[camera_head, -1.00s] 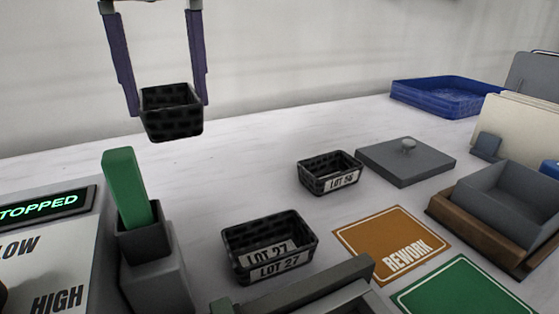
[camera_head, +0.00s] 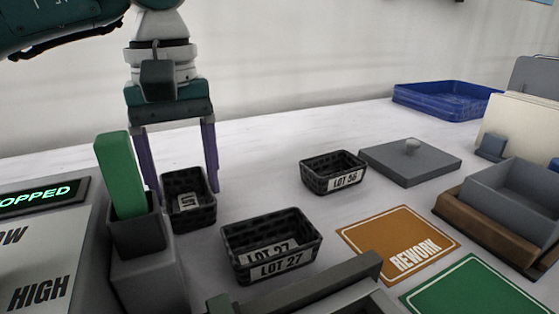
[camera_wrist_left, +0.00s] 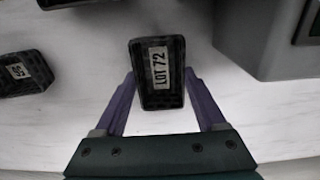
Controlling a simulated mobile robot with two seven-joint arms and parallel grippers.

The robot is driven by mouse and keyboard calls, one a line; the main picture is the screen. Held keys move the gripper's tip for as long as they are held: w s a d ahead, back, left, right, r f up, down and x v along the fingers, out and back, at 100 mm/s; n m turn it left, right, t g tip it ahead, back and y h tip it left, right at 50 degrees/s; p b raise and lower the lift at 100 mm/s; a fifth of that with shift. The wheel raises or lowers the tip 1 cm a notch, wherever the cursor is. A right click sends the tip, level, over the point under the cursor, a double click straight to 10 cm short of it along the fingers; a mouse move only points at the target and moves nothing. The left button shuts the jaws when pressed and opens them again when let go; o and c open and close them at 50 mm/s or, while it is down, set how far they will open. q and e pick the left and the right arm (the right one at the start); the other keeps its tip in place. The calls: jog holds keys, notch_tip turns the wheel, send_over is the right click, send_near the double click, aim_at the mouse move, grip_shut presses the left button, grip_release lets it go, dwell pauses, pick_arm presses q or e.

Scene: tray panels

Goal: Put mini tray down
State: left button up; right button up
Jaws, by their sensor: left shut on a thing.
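The mini tray (camera_head: 204,213), a small black basket-like tray, is between the purple fingers of my left gripper (camera_head: 184,187), which is shut on it. It looks upright and is at or just above the white table, beside the green-handled holder; I cannot tell whether its base touches. In the left wrist view the mini tray (camera_wrist_left: 161,97) shows a LOT 72 label, with the left gripper's fingers (camera_wrist_left: 160,78) on its two sides. My right gripper is not in view.
A LOT 27 tray (camera_head: 300,262) stands close to the right, and a LOT 56 tray (camera_head: 313,178) farther back. A grey holder (camera_head: 140,240) with a green handle (camera_head: 121,175) stands close on the left. A grey lid (camera_head: 435,168) and orange REWORK mat (camera_head: 372,232) lie right.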

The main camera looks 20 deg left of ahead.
pick_arm(q)
jog(key=shift+f, duration=0.15)
jog(key=o, duration=1.4)
jog(key=shift+o, duration=0.2)
